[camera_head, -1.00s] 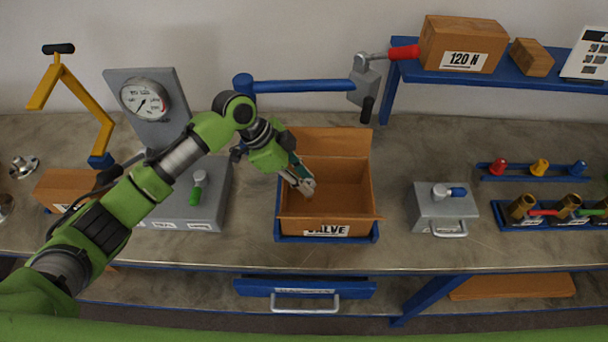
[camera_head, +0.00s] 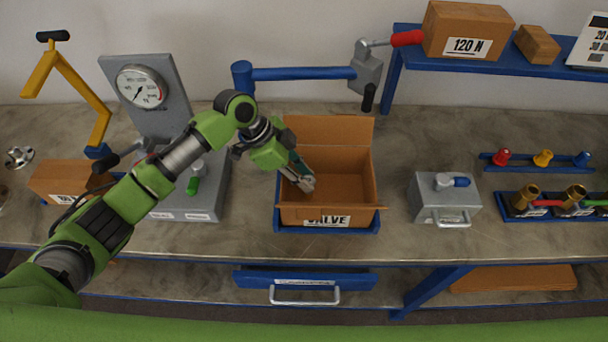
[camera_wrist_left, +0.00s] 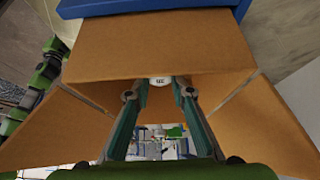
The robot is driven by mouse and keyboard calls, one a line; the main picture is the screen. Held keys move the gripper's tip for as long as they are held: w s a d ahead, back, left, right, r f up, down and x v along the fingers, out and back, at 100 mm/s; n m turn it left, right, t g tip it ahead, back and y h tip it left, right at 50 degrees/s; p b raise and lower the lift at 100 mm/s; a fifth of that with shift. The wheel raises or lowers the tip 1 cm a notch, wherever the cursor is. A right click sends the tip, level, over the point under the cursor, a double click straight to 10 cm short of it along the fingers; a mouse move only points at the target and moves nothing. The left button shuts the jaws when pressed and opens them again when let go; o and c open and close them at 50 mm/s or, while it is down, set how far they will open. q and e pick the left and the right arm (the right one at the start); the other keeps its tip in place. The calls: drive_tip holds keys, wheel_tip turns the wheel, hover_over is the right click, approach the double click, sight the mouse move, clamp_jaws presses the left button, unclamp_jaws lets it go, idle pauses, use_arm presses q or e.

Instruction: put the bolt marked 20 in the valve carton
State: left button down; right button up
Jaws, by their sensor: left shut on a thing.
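The valve carton (camera_head: 328,216) is an open brown box with VALVE on its front label. It sits in a blue tray (camera_head: 370,226) on the bench. My left gripper (camera_head: 303,184) reaches into the left part of the carton from above. In the left wrist view, the carton's brown walls (camera_wrist_left: 155,45) surround my left gripper (camera_wrist_left: 159,92). It is shut on a bolt, whose pale round head (camera_wrist_left: 160,81) shows between the fingertips. The head bears a small dark mark, too small to read surely. My right gripper is not in view.
A grey gauge stand (camera_head: 175,95) is left of the carton. A blue bar (camera_head: 305,73) crosses behind it. A grey box with a handle (camera_head: 443,200) stands to the right, with bare bench between. A blue shelf (camera_head: 500,66) is at the back right.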

use_arm(q)
drive_tip(key=shift+f+b, duration=0.3)
drive_tip(key=shift+f, duration=0.2)
drive_tip(key=c, duration=1.7)
unclamp_jaws()
